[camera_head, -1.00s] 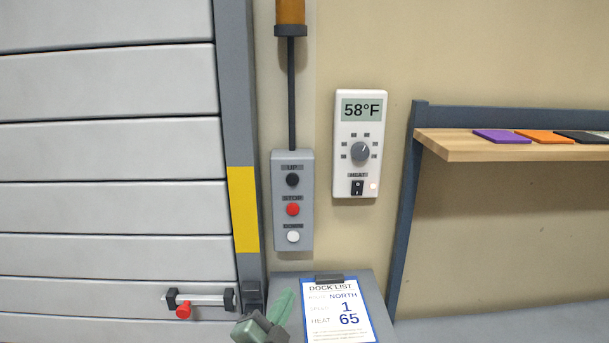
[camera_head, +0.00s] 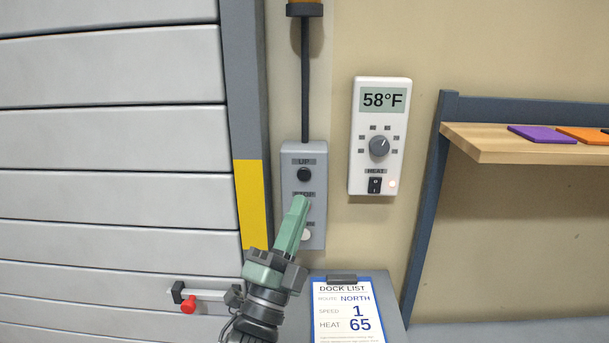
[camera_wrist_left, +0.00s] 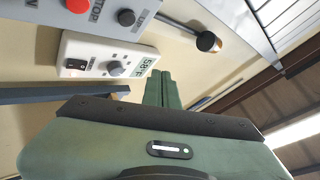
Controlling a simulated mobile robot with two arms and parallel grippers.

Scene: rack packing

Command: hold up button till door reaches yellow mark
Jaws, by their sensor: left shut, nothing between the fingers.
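The grey button box (camera_head: 290,160) hangs on the wall with a black UP button (camera_head: 304,174) at its top. My left gripper (camera_head: 300,200) is shut and empty, its tips over the STOP button area below UP, hiding the red button. The white lower button (camera_head: 306,234) is partly hidden behind it. Contact with the box cannot be told. In the left wrist view the UP button (camera_wrist_left: 126,18) and red STOP button (camera_wrist_left: 77,5) show up and left of the fingers (camera_wrist_left: 161,78). The slatted door (camera_head: 110,140) stands left, beside the yellow mark (camera_head: 251,200). My right gripper is not in view.
A white thermostat (camera_head: 378,135) reading 58°F is right of the box. A dock list clipboard (camera_head: 346,312) lies below it. A wooden shelf (camera_head: 490,145) with coloured pads is at right. The door latch with a red knob (camera_head: 188,304) is lower left.

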